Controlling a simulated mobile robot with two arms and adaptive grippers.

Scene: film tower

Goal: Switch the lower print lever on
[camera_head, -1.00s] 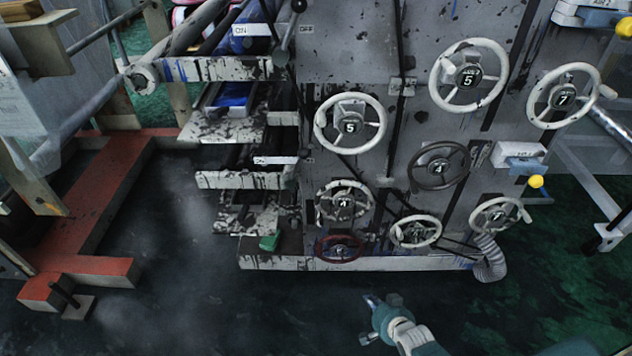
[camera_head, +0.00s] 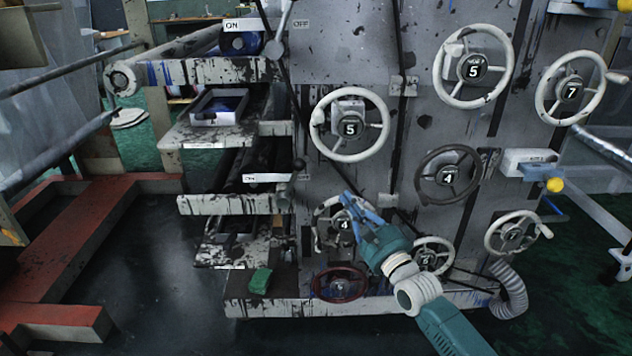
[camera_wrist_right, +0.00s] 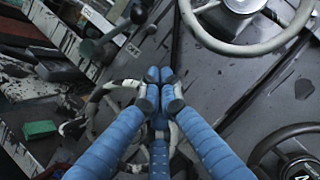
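The lower print lever (camera_head: 297,166) is small and dark, at the right end of a white label strip (camera_head: 262,178) on the printing machine's left part. Its exact position is hard to tell in the head view. In the right wrist view a dark-knobbed lever (camera_wrist_right: 90,47) lies ahead and left of the fingers, between a white label and an OFF label (camera_wrist_right: 132,49). My right gripper (camera_head: 352,208) is in front of the lower wheels, right of and below the lever, apart from it. Its blue fingertips (camera_wrist_right: 159,76) are together, with nothing seen between them. My left gripper is out of view.
An upper lever (camera_head: 282,25) stands between ON and OFF labels. White handwheels, such as the left one marked 5 (camera_head: 350,129), stick out from the panel right of the lower lever. A green block (camera_head: 260,281) lies on the low ledge. Open dark floor lies front left.

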